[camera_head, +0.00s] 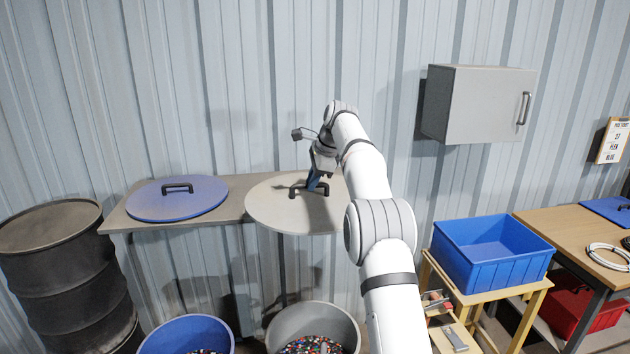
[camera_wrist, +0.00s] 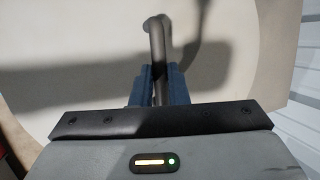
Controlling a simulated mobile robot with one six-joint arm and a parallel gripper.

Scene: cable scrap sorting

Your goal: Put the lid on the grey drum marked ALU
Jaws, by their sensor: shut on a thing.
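The grey lid (camera_head: 278,208) is a round disc with a black handle (camera_head: 296,191). It is at the shelf, with its front edge reaching past the shelf's front. I cannot tell whether it rests on the shelf or is slightly raised. My gripper (camera_head: 315,186) is shut on the handle, which also shows between the blue fingers in the wrist view (camera_wrist: 158,60). An open grey drum (camera_head: 313,312) stands on the floor below, holding multicoloured bits. Its lower part is out of frame, and no ALU marking is visible.
A blue lid (camera_head: 178,203) lies on the shelf (camera_head: 240,190) at left. An open blue drum (camera_head: 187,333) stands left of the grey one. A dark barrel (camera_head: 68,270) is at far left. A blue crate (camera_head: 490,255) on a stand is at right. A wall cabinet (camera_head: 475,105) hangs above.

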